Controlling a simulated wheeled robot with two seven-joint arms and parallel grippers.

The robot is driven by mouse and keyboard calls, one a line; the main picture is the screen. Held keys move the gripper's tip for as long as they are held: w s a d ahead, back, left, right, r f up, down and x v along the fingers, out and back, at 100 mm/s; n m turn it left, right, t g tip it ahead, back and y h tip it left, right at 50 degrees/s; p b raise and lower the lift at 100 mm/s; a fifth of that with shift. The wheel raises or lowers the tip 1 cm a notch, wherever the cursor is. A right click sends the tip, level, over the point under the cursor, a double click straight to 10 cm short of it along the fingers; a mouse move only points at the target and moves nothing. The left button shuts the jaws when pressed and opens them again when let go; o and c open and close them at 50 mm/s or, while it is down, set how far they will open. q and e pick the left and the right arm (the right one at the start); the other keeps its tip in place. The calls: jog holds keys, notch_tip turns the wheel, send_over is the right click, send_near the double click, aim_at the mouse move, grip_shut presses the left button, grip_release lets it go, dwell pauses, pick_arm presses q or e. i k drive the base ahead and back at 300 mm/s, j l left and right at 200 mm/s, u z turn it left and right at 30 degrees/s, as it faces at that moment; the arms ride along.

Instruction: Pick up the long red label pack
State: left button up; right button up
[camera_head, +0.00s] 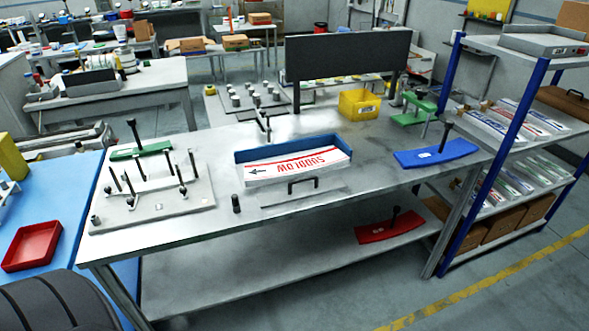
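A white label pack with red lettering, a red stripe and a black arrow (295,169) lies in a blue-backed holder (245,156) on the metal table. The lettering is upside down to me. More long white packs with red and blue print lie on the upper shelf of the rack at the right, one nearer the left (487,126) and one further right (530,118). Their print is too small to read, and I cannot tell which pack is the long red one. Neither of my grippers is in view.
The metal table (225,242) also holds a pegged plate (150,205), a yellow bin (359,104) and a blue curved piece with a handle (437,153). A red curved piece (388,228) lies on its lower shelf. The rack's blue post (508,130) stands before the packs. Open floor (500,306) lies front right.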

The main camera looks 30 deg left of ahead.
aim_at(272, 172)
jog(key=u, duration=0.35)
jog(key=i+l+u, duration=0.1)
jog(key=u, duration=0.2)
jog(key=l+u, duration=0.2)
jog(key=u, duration=0.15)
